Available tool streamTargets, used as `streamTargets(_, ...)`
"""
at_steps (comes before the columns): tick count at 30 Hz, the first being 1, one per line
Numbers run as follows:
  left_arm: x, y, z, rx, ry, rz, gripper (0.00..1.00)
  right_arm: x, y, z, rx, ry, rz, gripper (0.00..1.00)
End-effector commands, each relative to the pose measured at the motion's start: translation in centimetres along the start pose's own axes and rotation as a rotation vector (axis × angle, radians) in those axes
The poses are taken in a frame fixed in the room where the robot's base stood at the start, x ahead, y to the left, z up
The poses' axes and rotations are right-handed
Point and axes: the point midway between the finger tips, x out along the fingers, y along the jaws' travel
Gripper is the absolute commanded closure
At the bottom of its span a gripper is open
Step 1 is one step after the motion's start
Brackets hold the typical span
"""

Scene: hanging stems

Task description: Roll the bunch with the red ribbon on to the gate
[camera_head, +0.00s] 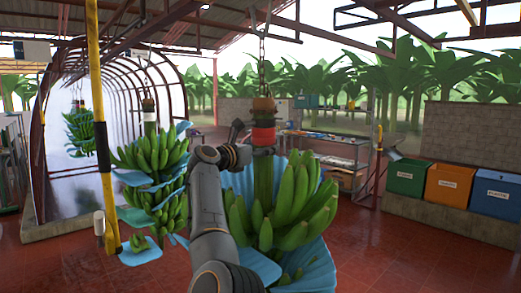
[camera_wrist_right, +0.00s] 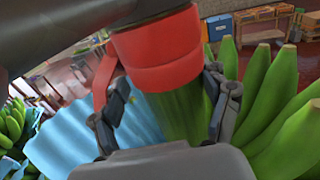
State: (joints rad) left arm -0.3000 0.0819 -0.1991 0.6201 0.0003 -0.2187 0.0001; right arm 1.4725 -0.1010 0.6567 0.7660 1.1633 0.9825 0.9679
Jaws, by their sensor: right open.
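The bunch with the red ribbon (camera_head: 292,205) hangs upright from a chain, green bananas around a thick stem, with blue sheet around and below it. Its red ribbon (camera_head: 264,136) wraps the stem near the top, and the ribbon (camera_wrist_right: 165,55) is close up in the right wrist view. My right gripper (camera_wrist_right: 166,105) is open, its fingers on either side of the stem just below the ribbon; I cannot tell whether they touch it. My right arm partly hides the bunch in the head view. My left gripper is not in view. I cannot tell which structure is the gate.
A second bunch (camera_head: 152,155) with a white band hangs close on the left. A yellow post (camera_head: 103,130) stands further left, before an arched tunnel (camera_head: 110,75) with another bunch. Green, orange and blue bins (camera_head: 450,185) stand right. Red floor lies clear at front right.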

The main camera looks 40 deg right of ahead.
Motion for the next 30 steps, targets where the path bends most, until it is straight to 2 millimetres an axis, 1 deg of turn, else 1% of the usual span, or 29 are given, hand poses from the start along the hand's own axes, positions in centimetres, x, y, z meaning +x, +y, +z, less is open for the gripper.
streamTargets(5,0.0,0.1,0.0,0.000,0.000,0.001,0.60,-2.3,0.2,-0.1,0.002,0.000,0.004,0.24)
streamTargets(12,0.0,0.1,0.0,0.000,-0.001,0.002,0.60,-7.5,0.1,-0.1,0.001,0.001,0.004,0.24)
streamTargets(15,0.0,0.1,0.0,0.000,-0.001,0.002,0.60,-9.3,0.0,-0.1,0.001,0.001,0.003,0.24)
streamTargets(18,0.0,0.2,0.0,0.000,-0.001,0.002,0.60,-10.7,0.0,-0.1,-0.001,0.001,0.002,0.24)
streamTargets(23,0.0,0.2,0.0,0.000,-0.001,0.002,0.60,-11.8,-0.1,0.0,0.000,0.000,0.000,0.24)
streamTargets(30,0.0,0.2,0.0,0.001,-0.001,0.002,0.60,-11.9,-0.1,0.0,0.000,0.000,0.000,0.24)
